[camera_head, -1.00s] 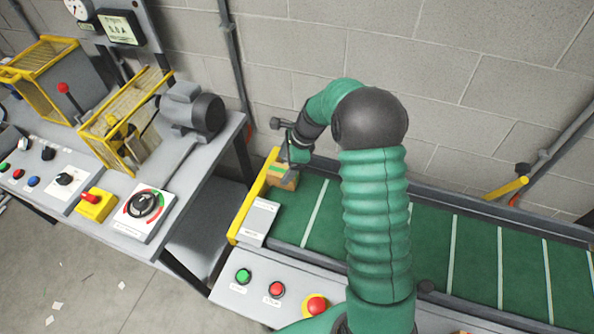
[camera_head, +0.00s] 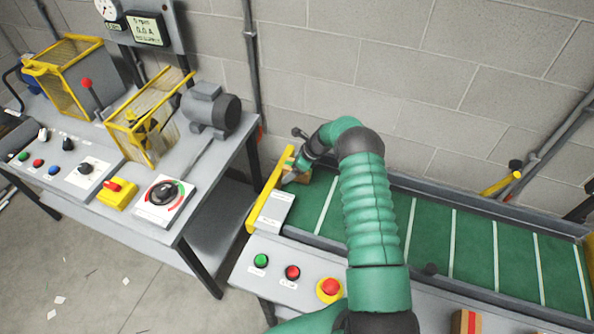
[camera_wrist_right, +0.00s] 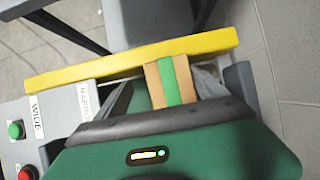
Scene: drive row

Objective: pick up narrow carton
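A small tan carton with a green stripe (camera_head: 303,179) sits at the left end of the green conveyor belt (camera_head: 390,220), near a yellow end bar (camera_head: 270,190). It is partly hidden by my right gripper (camera_head: 290,176). In the right wrist view the carton (camera_wrist_right: 170,82) lies between the two grey fingers of my right gripper (camera_wrist_right: 163,88). The right finger is close beside it, and a gap shows on the left. The gripper looks open around the carton. My left gripper is not in view.
A control box (camera_head: 285,270) with green and red buttons stands in front of the belt. A machine bench (camera_head: 190,200) stands left. A grey wall rises behind. The belt's right part is clear.

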